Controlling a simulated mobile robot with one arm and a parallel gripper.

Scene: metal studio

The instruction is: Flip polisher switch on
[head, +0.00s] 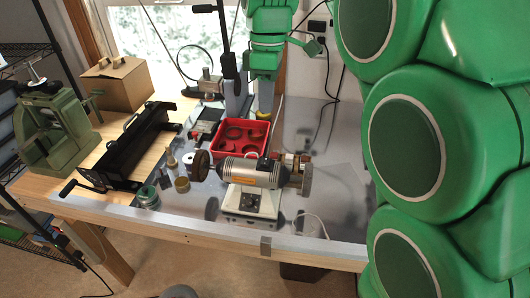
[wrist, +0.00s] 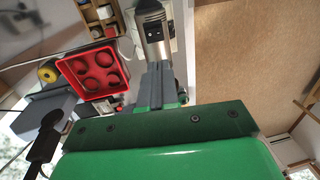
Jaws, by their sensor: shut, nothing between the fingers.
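The polisher (head: 252,172) stands on the metal-topped bench, a grey cylindrical motor on a pale base (head: 250,205) with a wheel at each end. Small dark marks show on the base front, but I cannot tell the switch or its position. My gripper (head: 266,100) points down at the back of the bench, behind the polisher and the red tray, apart from the polisher. In the wrist view my gripper (wrist: 158,70) has its grey fingers together with nothing between them. The polisher (wrist: 152,28) shows beyond the fingertips at the top, its base partly hidden.
The red tray (head: 215,146) with round parts lies behind the polisher. A black sheet-metal tool (head: 140,145) and a green press (head: 52,135) stand at the left. Small bottles and tins (head: 181,184) stand left of the polisher. The bench right of it looks mostly clear.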

